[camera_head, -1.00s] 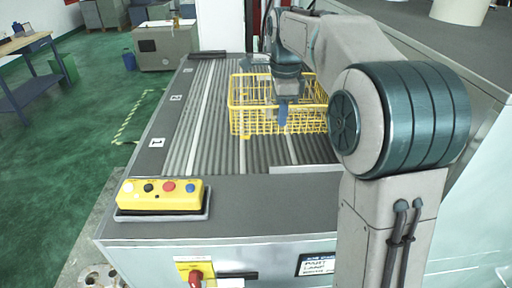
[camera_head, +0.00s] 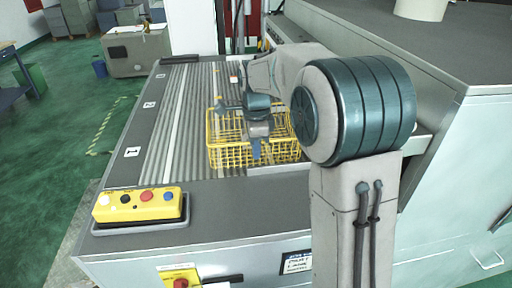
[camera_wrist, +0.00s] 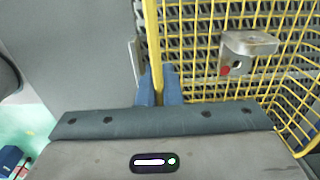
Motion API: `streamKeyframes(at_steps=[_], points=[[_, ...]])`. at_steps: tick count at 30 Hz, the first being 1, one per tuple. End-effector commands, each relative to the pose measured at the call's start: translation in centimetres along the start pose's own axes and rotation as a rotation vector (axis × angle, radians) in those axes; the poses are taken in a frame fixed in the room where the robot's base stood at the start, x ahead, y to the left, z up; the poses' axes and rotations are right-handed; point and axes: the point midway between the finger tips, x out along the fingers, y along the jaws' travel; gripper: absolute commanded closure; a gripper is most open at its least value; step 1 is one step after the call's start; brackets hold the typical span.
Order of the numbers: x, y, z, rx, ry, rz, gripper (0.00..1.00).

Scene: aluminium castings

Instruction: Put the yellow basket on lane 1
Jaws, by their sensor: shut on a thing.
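The yellow wire basket (camera_head: 228,158) is over the right part of the ribbed conveyor, near its front end. I cannot tell whether it rests on the ribs or hangs just above them. My gripper (camera_head: 257,150) points down at the basket. In the wrist view my gripper (camera_wrist: 160,88) has its blue fingers shut on the yellow rim of the basket (camera_wrist: 205,92). A grey metal casting (camera_wrist: 248,44) is inside the basket. The lane 1 label (camera_head: 131,152) is on the left rail, left of the basket.
The lane 2 label (camera_head: 149,104) is farther back on the left rail. A yellow button box (camera_head: 138,204) sits at the conveyor's front left corner. A grey machine housing (camera_head: 450,75) stands to the right. The ribbed surface (camera_head: 170,140) left of the basket is clear.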

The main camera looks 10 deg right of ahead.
Motion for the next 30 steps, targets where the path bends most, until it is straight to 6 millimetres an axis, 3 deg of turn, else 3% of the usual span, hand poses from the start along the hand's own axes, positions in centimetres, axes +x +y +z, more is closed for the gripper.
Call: streamKeyframes(at_steps=[5, 8, 20, 30], points=[[0.2, -0.1, 0.0, 0.0, 0.0, -0.003, 1.0], [0.2, 0.0, 0.0, 0.0, 0.0, 0.0, 0.73], [-0.5, -0.1, 0.0, 0.0, 0.0, -0.002, 0.73], [-7.3, -0.1, 0.0, 0.0, -0.001, -0.004, 0.73]])
